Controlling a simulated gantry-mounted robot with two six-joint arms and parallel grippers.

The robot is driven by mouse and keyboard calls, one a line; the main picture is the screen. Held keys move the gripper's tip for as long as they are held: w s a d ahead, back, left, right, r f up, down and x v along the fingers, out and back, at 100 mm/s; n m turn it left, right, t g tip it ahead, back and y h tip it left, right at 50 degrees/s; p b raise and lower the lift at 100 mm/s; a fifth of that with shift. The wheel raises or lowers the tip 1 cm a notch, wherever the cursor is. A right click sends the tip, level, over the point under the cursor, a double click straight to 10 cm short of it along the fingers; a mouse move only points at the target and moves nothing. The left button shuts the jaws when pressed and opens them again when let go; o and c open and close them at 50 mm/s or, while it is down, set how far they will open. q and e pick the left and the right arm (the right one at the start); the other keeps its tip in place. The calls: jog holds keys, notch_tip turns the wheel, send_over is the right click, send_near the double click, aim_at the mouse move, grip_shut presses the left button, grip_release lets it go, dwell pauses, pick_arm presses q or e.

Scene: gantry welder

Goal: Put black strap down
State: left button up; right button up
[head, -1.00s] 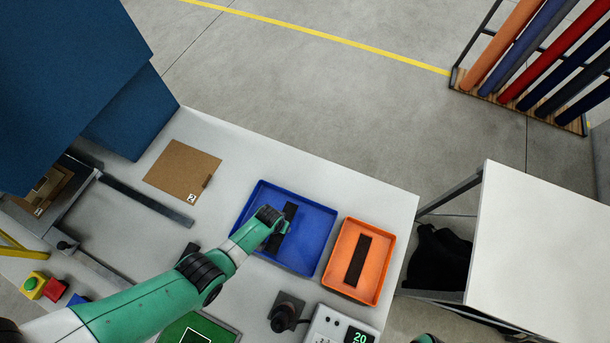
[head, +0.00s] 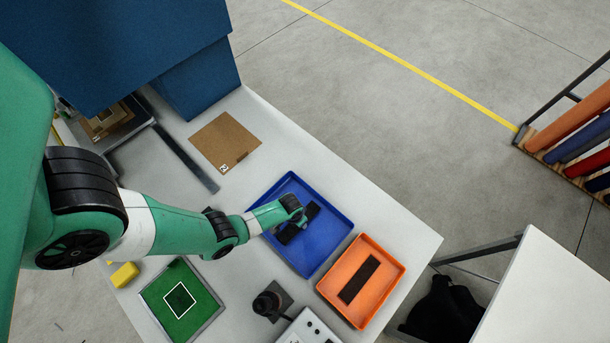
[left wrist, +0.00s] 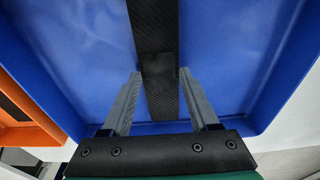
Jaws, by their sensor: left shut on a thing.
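A black strap (head: 313,209) is in the blue tray (head: 338,215), partly hidden by my left arm. My left gripper (head: 300,219) is over this tray, shut on the strap. In the left wrist view the strap (left wrist: 155,50) runs between the two grey fingers (left wrist: 160,85), with the blue tray floor (left wrist: 85,60) behind it. I cannot tell whether the strap touches the floor. Another black strap (head: 359,279) lies in the orange tray (head: 385,289). My right gripper is out of view.
A brown board (head: 225,143) lies on the white table (head: 385,225) near the blue box (head: 195,82). A green pad with a white square (head: 180,300), a black knob (head: 268,303) and a control box (head: 310,328) are along the front. Another white table (head: 550,295) stands to the right.

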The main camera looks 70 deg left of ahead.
pick_arm(q)
jog(key=shift+s+f, duration=0.1)
jog(key=shift+f, duration=0.35)
jog(key=shift+f, duration=0.1)
jog(key=o, duration=1.3)
jog(key=shift+o, duration=0.2)
